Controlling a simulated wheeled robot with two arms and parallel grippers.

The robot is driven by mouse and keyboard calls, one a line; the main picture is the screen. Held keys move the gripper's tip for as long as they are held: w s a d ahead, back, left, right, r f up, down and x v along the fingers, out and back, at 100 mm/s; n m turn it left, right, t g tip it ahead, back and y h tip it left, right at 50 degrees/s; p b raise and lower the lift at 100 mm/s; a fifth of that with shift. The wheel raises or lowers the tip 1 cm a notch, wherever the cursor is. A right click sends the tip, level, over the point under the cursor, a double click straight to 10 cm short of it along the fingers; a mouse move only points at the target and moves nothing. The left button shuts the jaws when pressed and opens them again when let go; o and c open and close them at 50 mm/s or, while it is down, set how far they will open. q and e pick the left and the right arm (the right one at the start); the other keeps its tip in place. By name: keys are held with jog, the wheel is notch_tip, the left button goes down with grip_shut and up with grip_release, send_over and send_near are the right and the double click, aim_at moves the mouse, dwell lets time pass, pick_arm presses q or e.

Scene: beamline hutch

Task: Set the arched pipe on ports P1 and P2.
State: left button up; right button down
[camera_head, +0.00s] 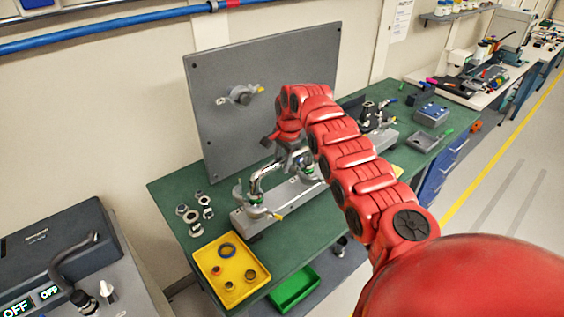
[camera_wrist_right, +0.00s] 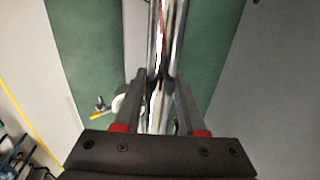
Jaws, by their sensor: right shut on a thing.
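The arched pipe (camera_head: 264,176) is a shiny chrome tube. It also shows in the right wrist view (camera_wrist_right: 164,45), running up between the fingers. My right gripper (camera_head: 291,158) reaches down from above and is shut on the pipe; it also shows in the wrist view (camera_wrist_right: 160,85). The pipe's left leg comes down at the left port fitting (camera_head: 256,208) on the grey rail; I cannot tell whether it is seated or just above. The right leg and right port are mostly hidden by my gripper and arm. Port labels are unreadable. My left gripper is not in view.
A grey upright panel (camera_head: 220,85) stands behind the rail on the green bench (camera_head: 172,190). Several metal rings (camera_head: 196,213) lie left of the rail. A yellow tray (camera_head: 243,289) with rings and caps sits in front. My red arm covers the middle right.

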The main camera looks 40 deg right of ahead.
jog(key=shift+f, duration=0.4)
dwell(0.3)
jog(key=shift+c, duration=2)
grip_release()
jog(key=shift+b, duration=0.3)
jog(key=s+r+b, duration=0.1)
jog(key=s+r, duration=0.2)
jog(key=r, duration=1.4)
jog(key=shift+s, duration=0.2)
jog(key=shift+f, duration=0.1)
